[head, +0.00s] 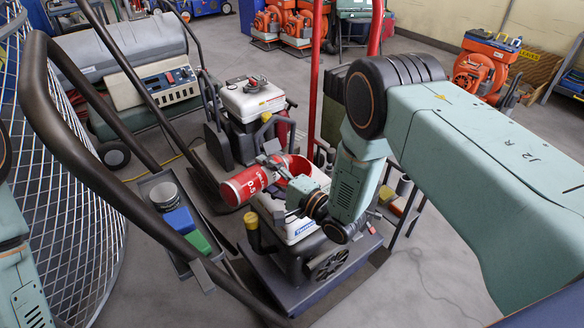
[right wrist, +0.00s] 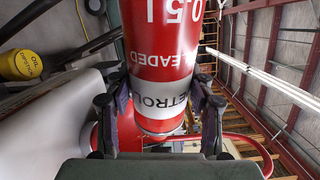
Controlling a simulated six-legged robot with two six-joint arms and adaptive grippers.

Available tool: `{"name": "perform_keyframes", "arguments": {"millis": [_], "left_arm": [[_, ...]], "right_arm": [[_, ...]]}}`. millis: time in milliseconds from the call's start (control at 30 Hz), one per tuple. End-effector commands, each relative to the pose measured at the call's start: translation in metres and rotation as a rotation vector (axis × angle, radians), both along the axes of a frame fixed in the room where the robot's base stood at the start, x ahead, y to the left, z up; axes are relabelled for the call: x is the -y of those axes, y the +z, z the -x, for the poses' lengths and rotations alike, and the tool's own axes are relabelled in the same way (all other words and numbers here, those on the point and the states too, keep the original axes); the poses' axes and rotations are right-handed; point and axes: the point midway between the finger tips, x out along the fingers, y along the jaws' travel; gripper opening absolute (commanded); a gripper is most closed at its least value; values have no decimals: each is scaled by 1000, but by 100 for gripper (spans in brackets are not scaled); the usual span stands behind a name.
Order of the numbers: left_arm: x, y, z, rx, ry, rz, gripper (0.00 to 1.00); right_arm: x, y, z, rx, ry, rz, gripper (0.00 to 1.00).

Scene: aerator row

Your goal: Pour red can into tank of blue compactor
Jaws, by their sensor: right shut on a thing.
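The red can (head: 245,185), with white lettering, is tilted nearly onto its side over the front machine. My right gripper (head: 277,186) is shut on it. In the right wrist view the can (right wrist: 160,65) sits between both fingers (right wrist: 160,105), at its white band. The front machine has a white tank (head: 300,229) with blue lettering and a yellow cap (head: 251,220). A red curved rim (head: 301,178) shows by the tank top, partly hidden by the gripper. I cannot tell whether liquid flows. My left gripper is out of view.
A second white-tanked machine (head: 252,98) stands just behind. A tray (head: 203,262) with a grey tin, a blue block and a green block is at left, beside dark curved handles (head: 75,150). A red post (head: 315,75) rises behind. Floor is clear at lower right.

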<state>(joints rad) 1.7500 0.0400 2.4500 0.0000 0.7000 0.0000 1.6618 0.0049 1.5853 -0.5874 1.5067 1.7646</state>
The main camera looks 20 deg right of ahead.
Motion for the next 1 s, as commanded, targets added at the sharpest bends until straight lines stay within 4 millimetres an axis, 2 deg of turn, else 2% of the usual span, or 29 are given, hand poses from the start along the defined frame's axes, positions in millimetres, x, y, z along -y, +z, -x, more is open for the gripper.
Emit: {"name": "perform_keyframes", "arguments": {"millis": [1000], "left_arm": [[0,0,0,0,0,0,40]], "right_arm": [[1,1,-1,-16,0,-26,18]]}}
